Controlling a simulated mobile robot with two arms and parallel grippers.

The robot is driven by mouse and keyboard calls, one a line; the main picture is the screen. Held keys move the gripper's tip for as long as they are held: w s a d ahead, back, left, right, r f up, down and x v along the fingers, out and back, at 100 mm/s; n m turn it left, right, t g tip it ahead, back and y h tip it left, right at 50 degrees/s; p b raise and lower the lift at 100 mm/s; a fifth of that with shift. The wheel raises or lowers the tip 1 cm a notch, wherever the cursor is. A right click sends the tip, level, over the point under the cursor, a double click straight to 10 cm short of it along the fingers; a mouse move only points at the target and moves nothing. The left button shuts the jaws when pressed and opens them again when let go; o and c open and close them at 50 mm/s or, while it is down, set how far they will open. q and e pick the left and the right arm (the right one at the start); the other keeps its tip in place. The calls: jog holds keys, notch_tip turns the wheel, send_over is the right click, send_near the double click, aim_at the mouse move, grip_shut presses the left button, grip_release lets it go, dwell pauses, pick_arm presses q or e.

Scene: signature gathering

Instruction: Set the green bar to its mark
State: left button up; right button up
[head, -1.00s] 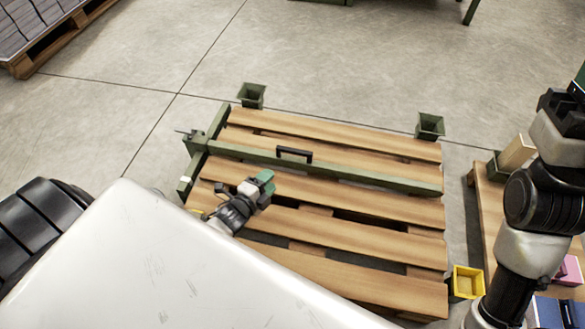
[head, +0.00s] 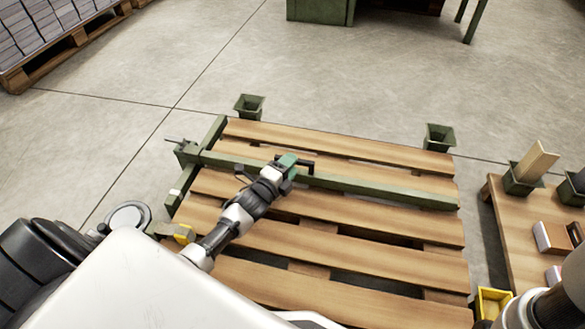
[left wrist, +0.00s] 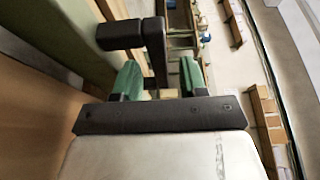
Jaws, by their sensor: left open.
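The green bar (head: 385,190) lies across the wooden pallet, its left end at a green side rail (head: 213,132). A black handle (head: 306,165) stands on the bar. A small pale mark (head: 175,193) shows on the rail, nearer me than the bar. My left gripper (head: 288,164) is open at the handle. In the left wrist view, the handle (left wrist: 153,45) appears in line with the gap between the green fingertips (left wrist: 160,80); I cannot tell how deep it sits. The bar also shows at the left there (left wrist: 62,30). My right gripper is out of view.
Green corner sockets (head: 249,106) and (head: 439,137) stand at the pallet's far corners. A yellow bin (head: 492,303) is at the near right. A wooden platform (head: 497,215) with boxes stands right of the pallet. Open floor (head: 330,65) lies beyond.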

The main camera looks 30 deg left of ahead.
pick_arm(q)
jog(key=shift+w+d, duration=0.1)
jog(key=shift+w, duration=0.65)
grip_shut()
jog(key=shift+s, duration=0.1)
